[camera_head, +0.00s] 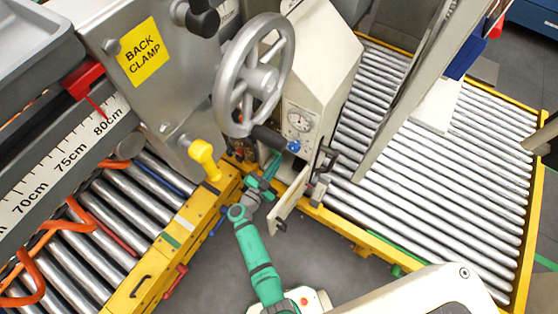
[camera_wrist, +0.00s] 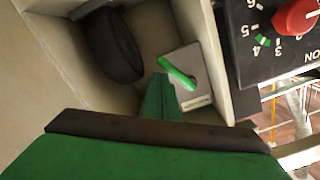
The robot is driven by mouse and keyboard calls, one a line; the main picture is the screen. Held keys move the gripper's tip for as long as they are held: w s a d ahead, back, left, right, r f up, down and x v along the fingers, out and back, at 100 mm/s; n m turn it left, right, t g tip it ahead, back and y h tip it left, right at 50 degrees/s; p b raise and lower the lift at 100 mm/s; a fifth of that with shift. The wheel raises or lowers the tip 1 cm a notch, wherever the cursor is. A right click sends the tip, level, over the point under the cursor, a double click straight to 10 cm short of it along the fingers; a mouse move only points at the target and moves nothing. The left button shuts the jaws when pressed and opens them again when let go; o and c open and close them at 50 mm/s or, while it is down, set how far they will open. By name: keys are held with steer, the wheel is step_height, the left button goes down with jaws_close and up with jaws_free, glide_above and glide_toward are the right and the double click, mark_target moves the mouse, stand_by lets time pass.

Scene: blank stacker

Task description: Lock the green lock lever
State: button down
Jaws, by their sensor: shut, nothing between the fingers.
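In the wrist view, the green lock lever (camera_wrist: 178,73) is a short bright green bar, slanting down to the right on a pale grey plate (camera_wrist: 190,98) inside a beige recess. My gripper (camera_wrist: 160,78) shows as dark green fingers, shut with nothing between them. Their tip ends just below and left of the lever, very near it; I cannot tell whether they touch. In the head view, my green arm reaches up to the machine's lower corner, with my gripper (camera_head: 272,162) beside the beige cabinet (camera_head: 318,75). The lever cannot be made out there.
A black rounded part (camera_wrist: 112,45) sits left of the lever in the recess. A black panel with a red knob (camera_wrist: 297,17) is to the right. In the head view, a handwheel (camera_head: 258,78) and roller conveyors (camera_head: 430,150) surround the arm; grey floor is open below.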

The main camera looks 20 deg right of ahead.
steer(key=shift+w+a+f, duration=0.7)
steer(key=shift+w+f, duration=0.2)
steer(key=shift+w+a+f, duration=0.1)
steer(key=shift+w+a, duration=0.1)
stand_by(0.3)
steer(key=s+d+v, duration=0.1)
steer(key=s+v, duration=0.1)
steer(key=v, duration=0.8)
steer(key=s+d+f+v, duration=0.1)
steer(key=s+d+v, duration=0.1)
steer(key=v, duration=0.8)
steer(key=shift+s+a, duration=0.2)
steer(key=shift+a, duration=0.05)
